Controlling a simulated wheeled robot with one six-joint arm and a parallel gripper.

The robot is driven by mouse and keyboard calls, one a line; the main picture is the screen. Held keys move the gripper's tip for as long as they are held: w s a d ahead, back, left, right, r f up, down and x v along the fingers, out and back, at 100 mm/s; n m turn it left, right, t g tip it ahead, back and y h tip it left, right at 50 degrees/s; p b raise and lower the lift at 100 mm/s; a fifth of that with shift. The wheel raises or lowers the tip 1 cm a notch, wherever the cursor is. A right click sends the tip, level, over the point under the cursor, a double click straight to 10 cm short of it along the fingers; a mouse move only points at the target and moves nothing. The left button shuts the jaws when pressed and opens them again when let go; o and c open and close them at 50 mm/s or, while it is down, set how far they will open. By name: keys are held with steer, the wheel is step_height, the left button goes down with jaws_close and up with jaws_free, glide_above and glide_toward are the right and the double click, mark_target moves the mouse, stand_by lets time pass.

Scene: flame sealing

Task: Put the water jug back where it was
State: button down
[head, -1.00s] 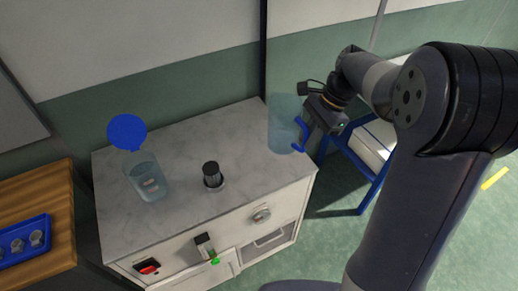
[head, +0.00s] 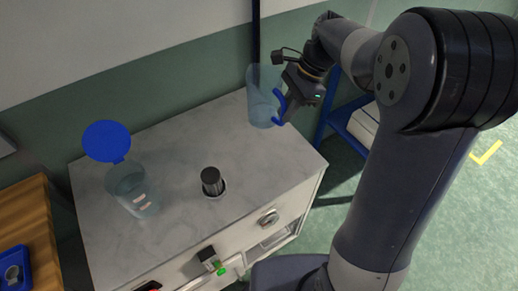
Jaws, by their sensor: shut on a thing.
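The water jug (head: 261,98) is translucent pale blue with a blue handle (head: 279,106). It is tilted slightly in the head view, at the far right corner of the marble-topped cabinet (head: 245,150). My gripper (head: 286,104) is shut on the jug at its handle side, to the right of its body. The fingertips are partly hidden by the handle. I cannot tell whether the jug's bottom touches the top or hangs above it.
A clear container (head: 130,190) with a raised blue lid (head: 107,141) stands at the left of the cabinet top, with small pale pieces in it. A black knurled knob (head: 212,181) stands mid-top. A blue-framed stand (head: 345,118) is behind right. A wooden table (head: 35,225) with a blue tray (head: 14,272) is at left.

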step_height(320, 180, down, 15)
steer(key=b, duration=0.3)
steer(key=shift+w+a+b, duration=0.15)
steer(key=shift+w+b, duration=0.05)
steer(key=shift+b, duration=0.15)
steer(key=shift+f, duration=0.1)
steer(key=c, duration=1.9)
jaws_free()
steer(key=shift+f, duration=0.15)
steer(key=o, duration=0.5)
steer(key=v, duration=1.2)
steer(key=shift+r, duration=0.2)
